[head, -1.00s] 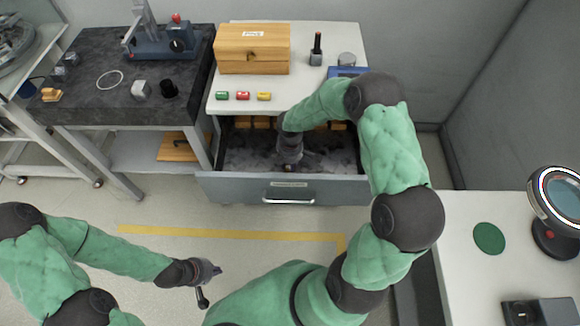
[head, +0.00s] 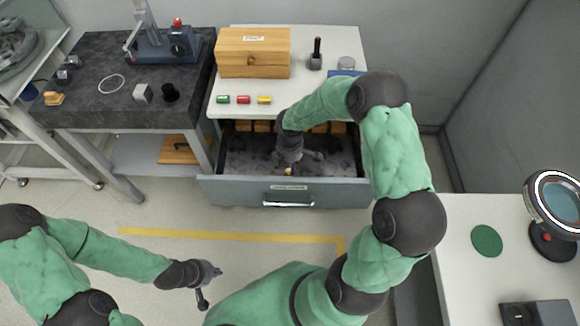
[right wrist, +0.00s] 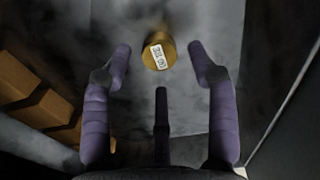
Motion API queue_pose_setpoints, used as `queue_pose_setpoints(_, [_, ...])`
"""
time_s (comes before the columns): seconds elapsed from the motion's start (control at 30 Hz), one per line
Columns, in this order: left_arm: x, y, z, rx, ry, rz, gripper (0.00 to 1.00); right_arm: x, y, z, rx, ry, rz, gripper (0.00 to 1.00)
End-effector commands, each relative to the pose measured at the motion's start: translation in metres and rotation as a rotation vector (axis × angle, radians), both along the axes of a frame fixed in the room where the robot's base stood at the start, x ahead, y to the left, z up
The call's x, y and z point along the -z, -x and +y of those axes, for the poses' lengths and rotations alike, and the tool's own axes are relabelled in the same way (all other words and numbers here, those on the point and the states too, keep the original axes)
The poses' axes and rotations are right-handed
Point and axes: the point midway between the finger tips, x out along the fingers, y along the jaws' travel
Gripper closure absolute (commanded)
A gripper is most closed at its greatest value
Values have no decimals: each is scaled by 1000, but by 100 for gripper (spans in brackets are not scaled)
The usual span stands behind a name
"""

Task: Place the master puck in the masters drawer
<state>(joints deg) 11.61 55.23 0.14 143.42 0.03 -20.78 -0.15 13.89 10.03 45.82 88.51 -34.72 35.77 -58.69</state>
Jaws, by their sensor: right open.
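The master puck (right wrist: 158,50), a small brass cylinder with a white label on top, sits on the dark lining of the open drawer (head: 235,188). In the head view the puck (head: 289,171) is just in front of my right gripper, near the drawer's front wall. My right gripper (head: 298,160) is inside the drawer with its fingers spread. In the right wrist view the fingers of this gripper (right wrist: 160,58) stand apart on both sides of the puck, with clear gaps. My left gripper (head: 212,284) is above the floor, empty, its fingers apart.
Several wooden blocks (head: 262,126) line the drawer's back. Above it, the white tabletop (head: 300,98) holds a wooden box (head: 253,52) and green, red and yellow pieces. A dark stone bench (head: 100,100) stands left. A white table (head: 460,250) with a magnifier (head: 556,205) stands right.

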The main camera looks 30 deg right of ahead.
Motion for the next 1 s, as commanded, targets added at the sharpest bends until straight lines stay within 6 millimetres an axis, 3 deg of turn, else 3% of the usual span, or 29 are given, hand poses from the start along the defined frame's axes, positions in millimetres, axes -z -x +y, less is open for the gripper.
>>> queue_pose_setpoints(0.03, [-9, 0, 0, 0, 0, 0, 100, -16, -1, 0, 0, 1, -4, 41])
queue_pose_setpoints(0.2, [-24, 0, 0, 0, 0, 0, 100, -51, -1, -1, 0, 1, -3, 41])
queue_pose_setpoints(0.4, [-35, 0, 0, 0, 0, 0, 100, -81, 0, 0, 0, 0, -1, 41])
queue_pose_setpoints(0.6, [-39, 0, 0, 0, 0, 0, 100, -94, 0, 0, -1, 1, -1, 41])
queue_pose_setpoints(1.0, [-39, 0, 0, 0, 0, 0, 100, -95, 0, 0, -1, 1, 0, 41])
